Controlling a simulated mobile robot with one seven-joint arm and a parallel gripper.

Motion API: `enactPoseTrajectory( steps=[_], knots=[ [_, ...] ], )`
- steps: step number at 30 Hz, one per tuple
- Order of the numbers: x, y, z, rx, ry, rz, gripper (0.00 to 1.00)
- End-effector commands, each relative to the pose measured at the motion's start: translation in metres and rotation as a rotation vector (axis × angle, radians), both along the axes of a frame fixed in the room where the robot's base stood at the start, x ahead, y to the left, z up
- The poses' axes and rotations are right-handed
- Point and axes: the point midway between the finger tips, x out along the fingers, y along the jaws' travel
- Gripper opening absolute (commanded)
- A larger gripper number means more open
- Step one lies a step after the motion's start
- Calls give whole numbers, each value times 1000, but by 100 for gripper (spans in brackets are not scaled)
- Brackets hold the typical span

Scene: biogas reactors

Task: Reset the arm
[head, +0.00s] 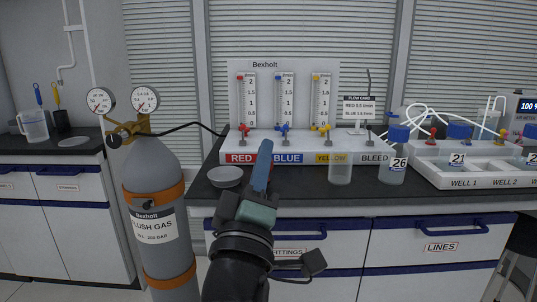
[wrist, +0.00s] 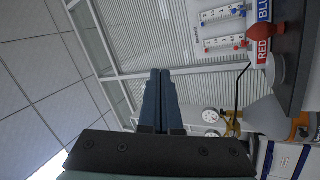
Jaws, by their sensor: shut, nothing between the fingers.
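My gripper (head: 263,160) is raised in front of the bench, its blue fingers pointing up toward the flow panel. In the wrist view the two blue fingers of my gripper (wrist: 160,74) lie side by side, shut, with nothing between them. In the head view the fingertips overlap the panel base near the red and blue labels. My arm comes up from the bottom middle of the head view.
A grey gas cylinder (head: 158,185) with gauges stands left of my arm. The black bench (head: 300,182) holds a grey dish (head: 225,176), a clear beaker (head: 340,168), bottle 26 (head: 394,165), the flow panel (head: 283,68) and a white well tray (head: 470,181).

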Motion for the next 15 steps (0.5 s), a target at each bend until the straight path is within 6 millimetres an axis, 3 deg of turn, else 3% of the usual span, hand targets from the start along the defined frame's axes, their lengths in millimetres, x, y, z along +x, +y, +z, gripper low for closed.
enactPoseTrajectory(
  steps=[1,3,6,11,12,15],
  knots=[
    [-23,-7,36,166,-87,90,0],
    [-53,-12,73,373,-186,232,0],
    [-97,-14,117,612,-301,443,0],
    [-172,-10,169,892,-422,790,0],
    [-180,-8,184,927,-429,840,0],
    [-174,-8,212,920,-420,822,0]
  ],
)
